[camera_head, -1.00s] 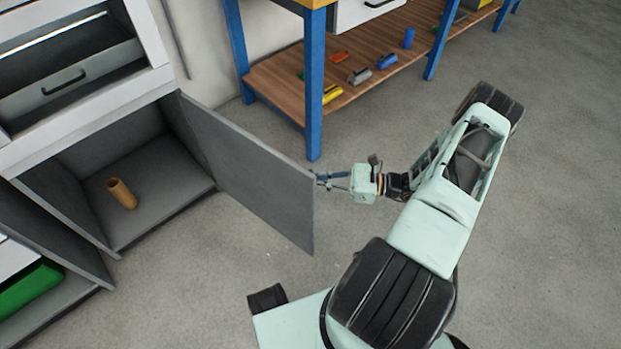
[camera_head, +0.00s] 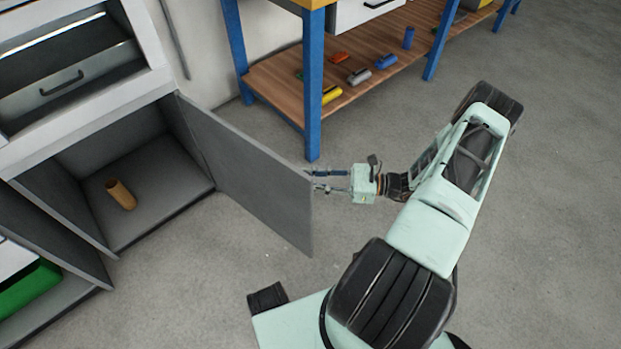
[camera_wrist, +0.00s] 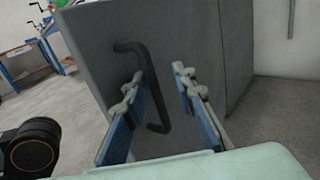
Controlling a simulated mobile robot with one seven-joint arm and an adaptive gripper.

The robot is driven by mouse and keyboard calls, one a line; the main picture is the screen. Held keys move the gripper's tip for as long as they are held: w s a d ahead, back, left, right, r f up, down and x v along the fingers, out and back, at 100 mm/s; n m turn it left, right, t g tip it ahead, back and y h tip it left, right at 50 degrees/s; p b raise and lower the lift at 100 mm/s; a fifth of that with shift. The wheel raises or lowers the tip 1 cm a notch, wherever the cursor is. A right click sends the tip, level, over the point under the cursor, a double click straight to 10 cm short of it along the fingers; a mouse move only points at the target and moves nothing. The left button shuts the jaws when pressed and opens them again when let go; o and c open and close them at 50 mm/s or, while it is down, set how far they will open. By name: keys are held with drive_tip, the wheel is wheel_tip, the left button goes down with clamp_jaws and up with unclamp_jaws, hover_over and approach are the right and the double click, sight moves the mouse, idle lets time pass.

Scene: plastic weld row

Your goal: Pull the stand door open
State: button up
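The grey stand door (camera_head: 255,178) stands wide open, swung out from the lower compartment of the stand. Its black bar handle (camera_wrist: 154,95) shows in the wrist view, on the door face turned toward my gripper. My gripper (camera_head: 313,180) is at the door's free edge, on its outer side. In the wrist view my gripper (camera_wrist: 160,76) has its two blue-padded fingers spread apart, with the handle seen between them and partly behind the left finger. I cannot tell whether a finger touches the handle. The open compartment (camera_head: 150,205) holds a brown cylinder (camera_head: 121,194).
A workbench with blue legs (camera_head: 314,100) and a wooden lower shelf (camera_head: 285,80) stands behind the door, with several small coloured items on it. A closed-looking drawer (camera_head: 70,95) sits above the compartment.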

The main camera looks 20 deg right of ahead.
drive_tip(key=v, duration=1.2)
idle(0.3)
